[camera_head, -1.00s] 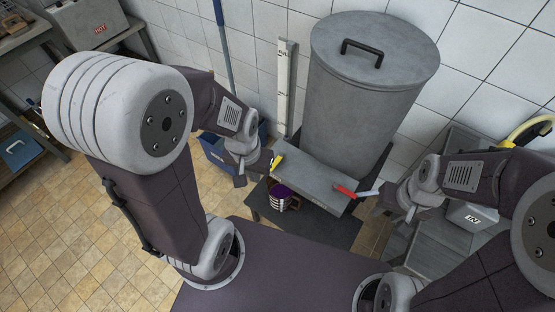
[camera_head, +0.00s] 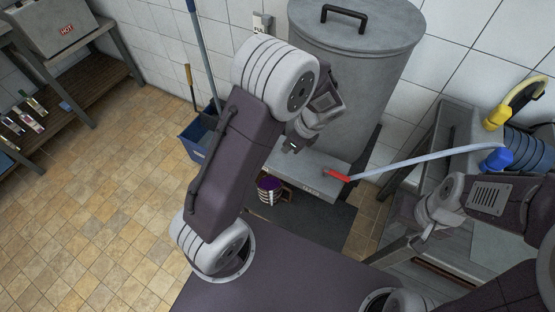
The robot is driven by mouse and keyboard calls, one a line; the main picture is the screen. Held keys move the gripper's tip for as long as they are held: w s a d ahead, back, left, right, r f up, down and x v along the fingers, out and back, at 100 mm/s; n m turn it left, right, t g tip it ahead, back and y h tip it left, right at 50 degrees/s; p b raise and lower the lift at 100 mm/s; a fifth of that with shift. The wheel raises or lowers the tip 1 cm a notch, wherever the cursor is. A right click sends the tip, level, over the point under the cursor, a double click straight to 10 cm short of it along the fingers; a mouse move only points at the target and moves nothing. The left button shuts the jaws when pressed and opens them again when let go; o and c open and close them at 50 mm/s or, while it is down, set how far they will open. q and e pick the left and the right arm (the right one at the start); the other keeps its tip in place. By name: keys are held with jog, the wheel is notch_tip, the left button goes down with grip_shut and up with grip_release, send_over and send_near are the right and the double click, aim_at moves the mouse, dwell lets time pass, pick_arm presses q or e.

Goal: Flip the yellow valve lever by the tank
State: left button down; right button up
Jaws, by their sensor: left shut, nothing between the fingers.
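The grey lidded tank (camera_head: 345,75) stands against the tiled wall. A grey box (camera_head: 315,178) juts from its foot, with a red lever (camera_head: 338,176) at its right front. The yellow lever is not visible; my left arm covers the left part of the box. My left gripper (camera_head: 291,148) is shut and empty, close to the box's upper left side; I cannot tell whether it touches anything. My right gripper (camera_head: 412,233) is at the right, apart from the red lever; its fingers are not clear.
A striped mug with purple contents (camera_head: 269,189) stands below the box on a dark surface. A pale tube (camera_head: 415,161) runs from near the red lever to a blue cap (camera_head: 497,159). A blue bucket (camera_head: 195,141) stands left of the tank. Tiled floor at left is open.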

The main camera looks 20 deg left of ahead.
pick_arm(q)
jog(key=shift+s+f, duration=0.1)
jog(key=shift+s, duration=0.05)
jog(key=b+x, duration=0.3)
jog(key=x, duration=0.7)
jog(key=shift+a+f, duration=0.2)
jog(key=shift+f, duration=0.05)
jog(key=a, duration=0.2)
jog(key=shift+a+r, duration=0.25)
jog(key=shift+a, duration=0.55)
